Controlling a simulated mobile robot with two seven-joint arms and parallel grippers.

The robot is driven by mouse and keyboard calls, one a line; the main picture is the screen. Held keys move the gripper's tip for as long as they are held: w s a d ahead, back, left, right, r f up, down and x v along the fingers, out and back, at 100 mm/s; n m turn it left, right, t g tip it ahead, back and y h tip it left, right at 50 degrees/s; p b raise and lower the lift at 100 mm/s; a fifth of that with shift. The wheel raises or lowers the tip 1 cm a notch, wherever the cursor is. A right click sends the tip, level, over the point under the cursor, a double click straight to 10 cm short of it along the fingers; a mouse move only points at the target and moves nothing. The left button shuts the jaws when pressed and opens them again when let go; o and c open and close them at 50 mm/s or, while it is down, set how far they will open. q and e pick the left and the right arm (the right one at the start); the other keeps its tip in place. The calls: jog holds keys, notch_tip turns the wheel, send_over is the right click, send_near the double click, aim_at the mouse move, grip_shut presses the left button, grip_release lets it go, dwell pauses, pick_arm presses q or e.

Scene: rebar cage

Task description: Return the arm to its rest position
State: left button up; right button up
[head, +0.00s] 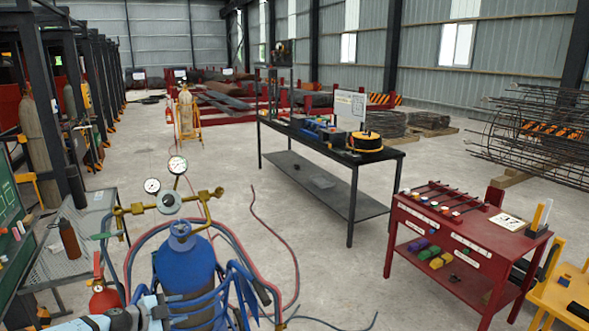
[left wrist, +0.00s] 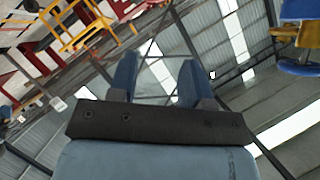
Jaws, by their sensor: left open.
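My left arm (head: 75,325) comes in low at the bottom left of the head view. Its gripper (head: 205,308) points to the right, in front of the lower part of a blue gas cylinder (head: 185,262). I cannot tell whether it touches the cylinder or the hoses there. In the left wrist view, the two blue fingers of this gripper (left wrist: 157,72) stand apart with nothing between them. The wrist view is tilted and shows the wall and roof beyond the fingers. My right gripper is not in view.
Gauges (head: 177,165) and a brass valve bar sit above the cylinder, with red and blue hoses looping around. A red fire extinguisher (head: 104,293) stands to the left. A red tool cart (head: 470,232) and a black table (head: 330,152) stand right. Open concrete floor lies between.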

pick_arm(q)
jog(key=s+d+f+n+t, duration=0.1)
jog(key=s+d+f+n, duration=0.25)
jog(key=s+d, duration=0.6)
jog(key=s+d+f+n+t, duration=0.1)
jog(key=s+d+f+n, duration=0.3)
jog(key=s+d, duration=0.6)
jog(key=s+a+f+n+y, duration=0.2)
jog(key=s+n+y, duration=0.1)
jog(key=s, duration=0.6)
jog(key=s+a+f+n+g+y, duration=0.1)
jog(key=s+a+f+n+y, duration=0.1)
jog(key=s, duration=0.8)
jog(key=shift+s+a+f+n+g+y, duration=0.15)
jog(key=shift+s+a+n+g+y, duration=0.2)
jog(key=shift+a+n, duration=0.35)
jog(key=shift+w, duration=0.15)
